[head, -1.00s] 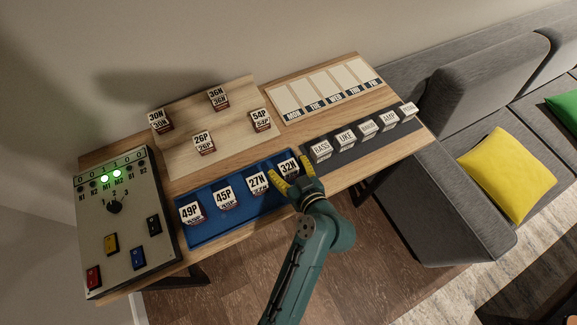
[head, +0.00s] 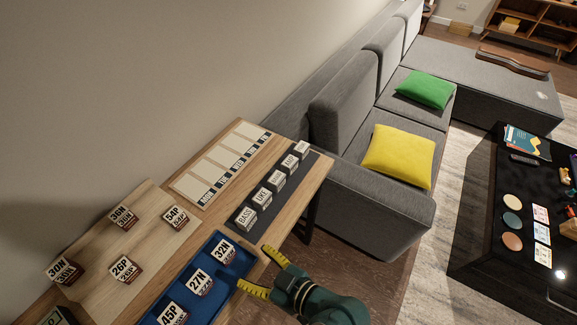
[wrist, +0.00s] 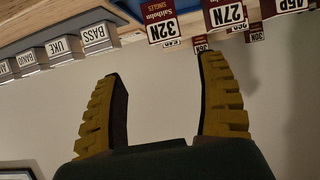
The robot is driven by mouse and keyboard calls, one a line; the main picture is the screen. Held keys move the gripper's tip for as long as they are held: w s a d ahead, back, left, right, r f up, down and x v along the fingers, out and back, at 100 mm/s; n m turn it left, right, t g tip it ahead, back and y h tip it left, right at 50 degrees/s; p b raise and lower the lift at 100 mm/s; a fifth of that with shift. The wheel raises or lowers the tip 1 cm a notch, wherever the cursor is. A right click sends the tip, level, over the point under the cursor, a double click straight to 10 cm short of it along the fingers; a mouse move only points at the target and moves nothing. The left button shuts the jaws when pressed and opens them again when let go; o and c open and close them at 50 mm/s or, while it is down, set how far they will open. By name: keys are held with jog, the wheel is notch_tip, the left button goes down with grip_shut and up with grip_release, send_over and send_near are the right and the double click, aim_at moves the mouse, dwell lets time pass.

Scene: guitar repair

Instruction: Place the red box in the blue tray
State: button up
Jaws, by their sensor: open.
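Several dark red boxes with white number labels are in view. Boxes 32N (head: 223,250), 27N (head: 199,282) and 45P (head: 173,314) stand in the blue tray (head: 236,283). Boxes 30N (head: 64,270), 36N (head: 123,217), 26P (head: 125,269) and 54P (head: 176,217) stand on the pale board behind it. Which one is meant by the red box is unclear. My gripper (head: 253,266) is open and empty by the tray's right edge, near 32N. In the wrist view its yellow fingers (wrist: 162,70) have nothing between them; 32N (wrist: 161,25) appears beyond them.
A dark mat (head: 245,228) with several labelled grey boxes lies right of the tray. A weekday chart (head: 221,165) lies behind it. A grey sofa (head: 385,225) with yellow and green cushions stands beyond the table. A black table (head: 478,250) is at the right.

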jog(key=w+d+r+m+t+h, duration=0.2)
jog(key=d+r+t, duration=0.1)
jog(key=r, duration=0.7)
jog(key=w+d+r+m+t+h, duration=0.2)
jog(key=d+r+t+h, duration=0.1)
jog(key=r, duration=0.6)
jog(key=w+d+r+m+t+h, duration=0.2)
jog(key=d+r+t, duration=0.1)
jog(key=r, duration=0.7)
jog(key=s+d+r+m+t+h, duration=0.1)
jog(key=s+r+m+t+h, duration=0.1)
jog(key=r, duration=0.4)
jog(key=s+d+r+m+t+h, duration=0.1)
jog(key=s+r+m+t+h, duration=0.1)
jog(key=r, duration=0.4)
jog(key=shift+s+d+m+t, duration=0.3)
jog(key=shift+s+t, duration=0.1)
jog(key=shift+s, duration=0.5)
jog(key=shift+r, duration=0.1)
notch_tip(320, 180, up, 36)
jog(key=p, duration=3.5)
jog(key=shift+f+p, duration=0.2)
jog(key=shift+p, duration=0.2)
